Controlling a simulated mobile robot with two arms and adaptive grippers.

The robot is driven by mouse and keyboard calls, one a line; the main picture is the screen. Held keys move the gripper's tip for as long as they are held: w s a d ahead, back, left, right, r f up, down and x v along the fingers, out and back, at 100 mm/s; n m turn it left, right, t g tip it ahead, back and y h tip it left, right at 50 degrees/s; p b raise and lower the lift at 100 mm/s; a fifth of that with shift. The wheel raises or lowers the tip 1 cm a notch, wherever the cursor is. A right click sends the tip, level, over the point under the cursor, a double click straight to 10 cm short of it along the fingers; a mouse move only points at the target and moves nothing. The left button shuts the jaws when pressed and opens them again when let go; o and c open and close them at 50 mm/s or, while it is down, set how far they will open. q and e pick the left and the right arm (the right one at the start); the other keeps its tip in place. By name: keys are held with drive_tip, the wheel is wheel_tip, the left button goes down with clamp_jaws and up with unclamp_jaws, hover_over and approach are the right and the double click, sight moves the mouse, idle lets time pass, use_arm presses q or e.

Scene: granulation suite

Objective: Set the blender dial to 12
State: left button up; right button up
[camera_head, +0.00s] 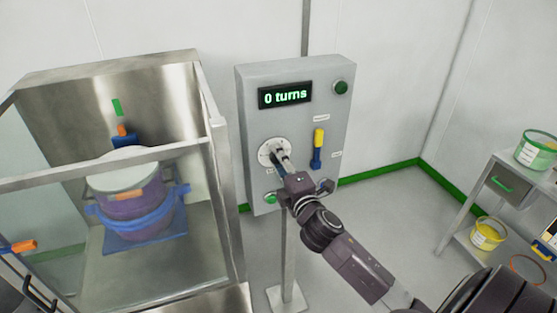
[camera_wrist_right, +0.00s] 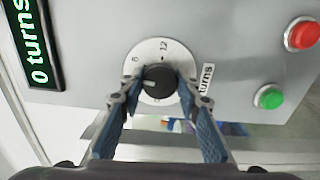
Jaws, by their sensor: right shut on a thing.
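The blender dial is a black knob (camera_wrist_right: 159,76) on a round white scale plate (camera_wrist_right: 147,52) in the right wrist view. A white pointer mark on the knob faces left in that view; a 12 shows near the top of the scale. My right gripper (camera_wrist_right: 157,88) is shut on the knob, one blue finger on each side. In the head view the plate (camera_head: 265,152) is partly hidden by my right gripper (camera_head: 280,156). The display (camera_head: 285,95) above it reads "0 turns".
The grey control panel (camera_head: 255,75) stands on a post. It has a dark green button (camera_head: 341,87), a yellow and blue lever (camera_head: 318,148), and red (camera_wrist_right: 302,34) and green (camera_wrist_right: 270,97) buttons. A glass-sided metal cabinet (camera_head: 215,175) stands left; a shelf (camera_head: 515,182) with tubs stands right.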

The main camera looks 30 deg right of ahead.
drive_tip(key=shift+f+m+p, duration=0.15)
drive_tip(key=shift+m+p, duration=1.75)
drive_tip(key=shift+m, duration=6.5)
drive_tip(key=shift+o, duration=0.2)
drive_tip(key=o, duration=1.2)
drive_tip(key=shift+c, duration=0.2)
drive_tip(key=shift+s, duration=0.1)
drive_tip(key=v, duration=1.2)
